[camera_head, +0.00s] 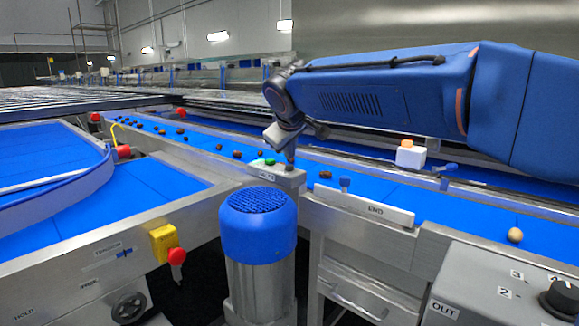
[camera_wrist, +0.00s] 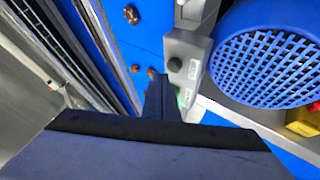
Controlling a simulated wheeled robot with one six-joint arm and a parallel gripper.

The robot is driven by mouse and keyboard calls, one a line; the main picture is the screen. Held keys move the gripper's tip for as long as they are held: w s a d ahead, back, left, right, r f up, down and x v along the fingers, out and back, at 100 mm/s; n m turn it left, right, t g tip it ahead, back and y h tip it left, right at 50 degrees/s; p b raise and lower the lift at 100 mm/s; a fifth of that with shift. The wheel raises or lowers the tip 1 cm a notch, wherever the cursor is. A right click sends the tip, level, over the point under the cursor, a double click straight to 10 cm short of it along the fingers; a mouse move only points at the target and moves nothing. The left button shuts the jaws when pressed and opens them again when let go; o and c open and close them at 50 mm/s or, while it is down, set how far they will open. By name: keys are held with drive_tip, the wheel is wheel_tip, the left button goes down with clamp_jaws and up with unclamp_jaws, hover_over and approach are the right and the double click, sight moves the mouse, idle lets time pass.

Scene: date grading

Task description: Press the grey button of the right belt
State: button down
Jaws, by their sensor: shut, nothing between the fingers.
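A grey control box (camera_head: 277,175) stands at the near edge of the right belt (camera_head: 375,197). Its green button (camera_head: 270,161) shows left of my gripper (camera_head: 291,164) in the head view. In the wrist view the box (camera_wrist: 188,48) carries a round dark grey button (camera_wrist: 175,64). The green button (camera_wrist: 182,98) there is partly hidden by my gripper (camera_wrist: 159,80). My gripper is shut and empty, its fingers pointing down at the box. In the wrist view the tips appear just beside the grey button; whether they touch the box cannot be told.
A blue-capped motor (camera_head: 258,224) stands in front of the box, large in the wrist view (camera_wrist: 268,52). Dates (camera_head: 237,155) lie along the belt. A white block (camera_head: 410,156) stands beyond it. A red stop button (camera_head: 176,256) is at the lower left.

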sight(290, 166)
drive_tip(key=shift+f, duration=0.2)
drive_tip(key=shift+f, duration=0.2)
drive_tip(key=shift+f, duration=0.5)
idle(0.8)
drive_tip(key=shift+r, duration=0.9)
drive_tip(key=shift+r, duration=2.5)
drive_tip(key=shift+s, duration=0.1)
